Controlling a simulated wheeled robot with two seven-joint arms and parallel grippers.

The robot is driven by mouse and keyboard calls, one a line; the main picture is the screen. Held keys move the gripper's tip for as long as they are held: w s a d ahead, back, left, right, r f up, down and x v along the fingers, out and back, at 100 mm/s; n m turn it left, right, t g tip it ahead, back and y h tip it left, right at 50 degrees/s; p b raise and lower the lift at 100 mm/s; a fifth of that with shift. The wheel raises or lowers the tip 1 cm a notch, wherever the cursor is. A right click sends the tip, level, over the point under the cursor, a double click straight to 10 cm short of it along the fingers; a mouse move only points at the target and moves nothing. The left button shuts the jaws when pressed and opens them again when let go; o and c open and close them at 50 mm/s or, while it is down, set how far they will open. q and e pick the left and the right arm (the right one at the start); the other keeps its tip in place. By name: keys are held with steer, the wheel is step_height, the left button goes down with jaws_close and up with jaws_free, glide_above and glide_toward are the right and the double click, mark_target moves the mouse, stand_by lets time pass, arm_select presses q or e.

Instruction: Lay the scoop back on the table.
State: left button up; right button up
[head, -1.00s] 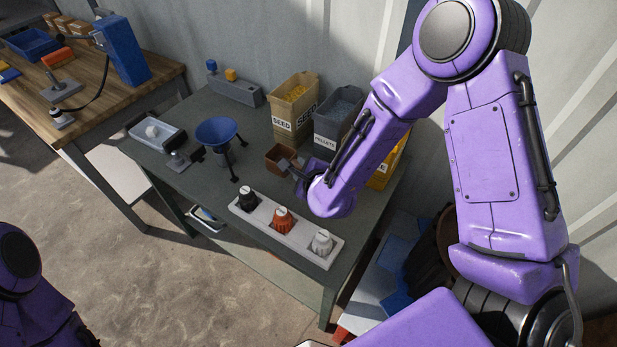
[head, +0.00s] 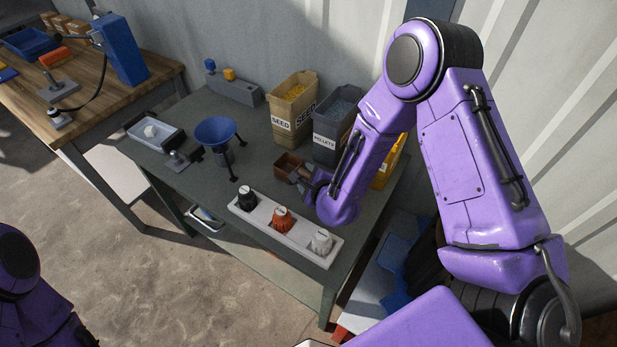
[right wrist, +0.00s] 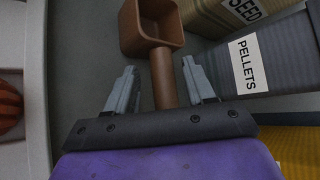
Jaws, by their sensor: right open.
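The brown scoop (head: 288,166) is on the dark green table (head: 185,98), in front of the seed and pellet bins. In the right wrist view its square, hollow bowl (right wrist: 151,28) points away from me and its round handle (right wrist: 163,80) runs back toward the palm. My right gripper (head: 309,179) is at the handle. In the right wrist view the gripper (right wrist: 160,82) is open, with one finger on each side of the handle and a gap showing on both sides. The handle's rear end is hidden by the gripper body. My left gripper is out of view.
A SEED bin (head: 292,108) and a PELLETS bin (head: 336,125) stand behind the scoop. A white tray (head: 262,224) with black, orange and white knobs lies in front. A blue funnel (head: 216,131) stands left. Some bare table lies between funnel and tray.

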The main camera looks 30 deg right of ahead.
steer(key=shift+f+b, duration=0.3)
steer(key=v, duration=0.8)
steer(key=shift+s+d+r, duration=0.1)
steer(key=shift+d+r, duration=0.05)
steer(key=shift+r, duration=0.05)
steer(key=shift+p+v, duration=1.1)
steer(key=shift+r, duration=0.15)
